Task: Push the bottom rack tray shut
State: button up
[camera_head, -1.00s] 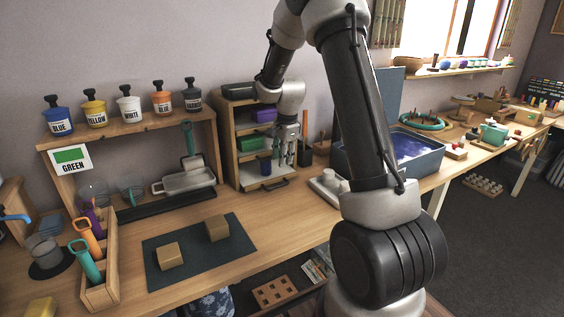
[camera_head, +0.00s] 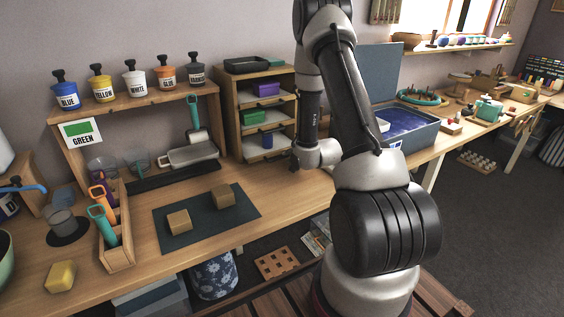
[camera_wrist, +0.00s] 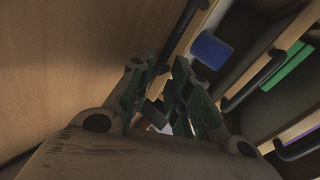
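The wooden rack (camera_head: 235,127) stands at the back of the bench. Its bottom tray (camera_head: 270,154) holds a blue block (camera_head: 267,140) and looks flush or nearly flush with the rack front. In the wrist view the blue block (camera_wrist: 210,50) and the tray's dark handle (camera_wrist: 185,35) lie just beyond my fingers. My gripper (camera_wrist: 163,75) is low, close in front of the rack. Its fingertips look near each other with nothing visible between them, but I cannot tell the exact opening or whether they touch the tray. In the head view my arm mostly hides it.
The trays above hold a green block (camera_head: 253,116) and a purple block (camera_head: 266,89). A blue basin (camera_head: 420,133) stands right of my arm. A dark mat (camera_head: 240,214) with two tan blocks and a wooden tool holder (camera_head: 117,255) lie to the left.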

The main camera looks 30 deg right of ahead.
aim_at(283, 165)
jog(key=s+t, duration=0.1)
jog(key=s+a+t, duration=0.1)
jog(key=s+f+m, duration=0.1)
jog(key=s, duration=0.1)
jog(key=shift+a+t+y, duration=0.3)
jog(key=shift+t+y, duration=0.1)
jog(key=shift+s+a+r+m+t, duration=0.2)
jog(key=shift+s+m+t, duration=0.1)
jog(key=shift+s, duration=0.15)
jog(key=x, duration=0.7)
jog(key=shift+w, duration=0.3)
grip_shut()
jog(key=shift+w+r, duration=0.1)
